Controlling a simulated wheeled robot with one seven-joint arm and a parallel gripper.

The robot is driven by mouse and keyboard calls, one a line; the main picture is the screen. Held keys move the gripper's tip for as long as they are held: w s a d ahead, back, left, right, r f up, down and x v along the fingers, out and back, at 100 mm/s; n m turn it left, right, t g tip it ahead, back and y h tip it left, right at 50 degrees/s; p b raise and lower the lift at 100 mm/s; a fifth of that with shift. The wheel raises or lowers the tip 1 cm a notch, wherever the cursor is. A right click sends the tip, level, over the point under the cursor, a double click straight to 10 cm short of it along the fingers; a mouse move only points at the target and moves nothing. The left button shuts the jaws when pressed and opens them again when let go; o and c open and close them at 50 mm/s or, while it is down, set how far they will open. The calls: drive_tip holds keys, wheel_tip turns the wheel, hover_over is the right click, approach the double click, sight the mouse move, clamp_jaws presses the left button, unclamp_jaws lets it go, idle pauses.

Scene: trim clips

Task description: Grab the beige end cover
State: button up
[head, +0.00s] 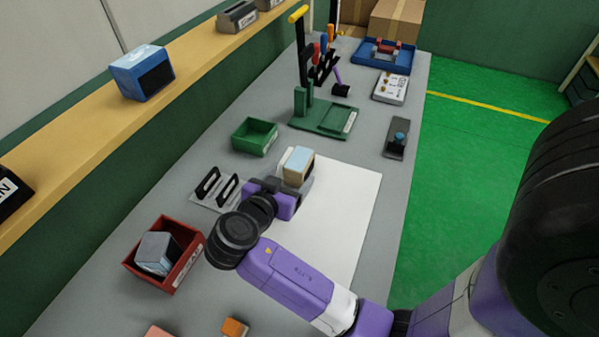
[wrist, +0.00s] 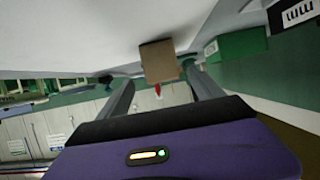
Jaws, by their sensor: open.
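My gripper (head: 289,184) is purple and dark grey, low over the sheet, just on the near side of the cover. In the wrist view my gripper (wrist: 160,76) has its fingers spread wide and empty. Whether the fingertips reach alongside the cover is unclear.
A black slotted rack (head: 217,189) stands left of my gripper. A green bin (head: 255,136) is beyond it, and a red bin (head: 183,268) holding a grey block is nearer. A green fixture (head: 325,117) stands farther back. The sheet's right side is clear.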

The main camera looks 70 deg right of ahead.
sight(299, 165)
drive_tip(key=shift+p+x, duration=0.3)
drive_tip(key=shift+x, duration=0.85)
drive_tip(key=p+x, duration=0.1)
drive_tip(key=x, duration=0.4)
drive_tip(key=shift+w+d+p, duration=0.2)
drive_tip(key=shift+d+p, duration=0.1)
drive_tip(key=shift+p, duration=0.1)
drive_tip(key=shift+f, duration=0.1)
drive_tip(key=shift+c, duration=0.3)
drive_tip(key=c, duration=1.4)
drive_tip(key=shift+c, duration=0.5)
